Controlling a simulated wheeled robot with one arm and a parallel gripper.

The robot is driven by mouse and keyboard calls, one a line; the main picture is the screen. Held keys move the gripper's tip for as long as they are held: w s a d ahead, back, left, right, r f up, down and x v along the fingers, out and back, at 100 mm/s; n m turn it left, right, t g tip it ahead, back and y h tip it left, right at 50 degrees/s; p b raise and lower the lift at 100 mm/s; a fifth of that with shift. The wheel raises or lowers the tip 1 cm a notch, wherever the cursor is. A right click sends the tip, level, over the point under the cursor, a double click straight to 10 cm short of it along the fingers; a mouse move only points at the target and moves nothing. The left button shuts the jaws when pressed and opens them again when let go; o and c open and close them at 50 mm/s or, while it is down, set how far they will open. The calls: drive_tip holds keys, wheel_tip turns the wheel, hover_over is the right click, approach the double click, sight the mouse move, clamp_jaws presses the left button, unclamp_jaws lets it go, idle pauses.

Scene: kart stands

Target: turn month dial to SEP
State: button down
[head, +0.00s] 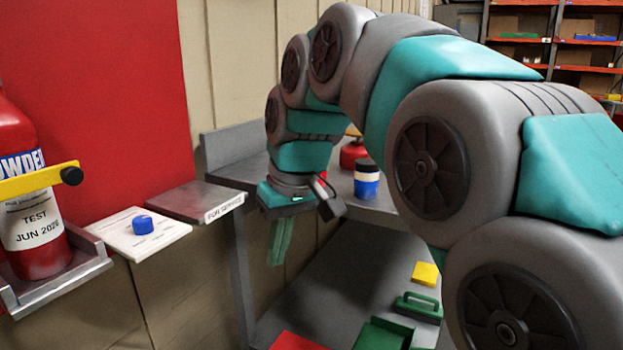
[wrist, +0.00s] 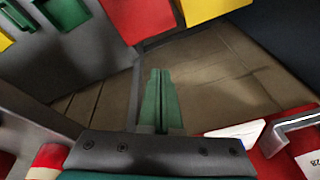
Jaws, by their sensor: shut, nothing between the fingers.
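The month dial is a blue knob (head: 142,224) on a white plate (head: 135,236) with small markings too small to read, at the left in the head view. An edge of the white plate also shows at the lower right in the wrist view (wrist: 236,132). I cannot tell which month the knob points to. My gripper (head: 281,242) has green fingers pointing down, to the right of the knob and apart from it.
A red extinguisher (head: 30,200) with a yellow bar and a "TEST JUN 2026" label stands left of the dial plate. A grey "FOR SERVICE" shelf (head: 190,200) lies between plate and gripper. A blue-and-white jar (head: 366,180) stands on the grey bench. Green and yellow items lie below.

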drive_tip(key=w+a+r+n+y, duration=0.1)
drive_tip(key=w+a+r+n, duration=0.15)
drive_tip(key=a+r, duration=0.55)
drive_tip(key=n+t+y, duration=0.1)
drive_tip(key=n+y, duration=0.1)
drive_tip(key=n, duration=0.1)
approach(143, 225)
drive_tip(key=shift+w+a+f, duration=0.3)
drive_tip(key=shift+w+f, duration=0.1)
drive_tip(key=shift+w, duration=0.25)
drive_tip(key=shift+w+a+f, duration=0.25)
drive_tip(key=shift+w+f, duration=0.15)
drive_tip(key=shift+w, duration=0.25)
wheel_tip(143, 225, down, 5)
drive_tip(key=b, duration=0.3)
drive_tip(key=shift+f+b, duration=0.1)
drive_tip(key=shift+b, duration=0.25)
drive_tip(key=shift+w+a, duration=0.1)
drive_tip(key=shift+a, duration=0.2)
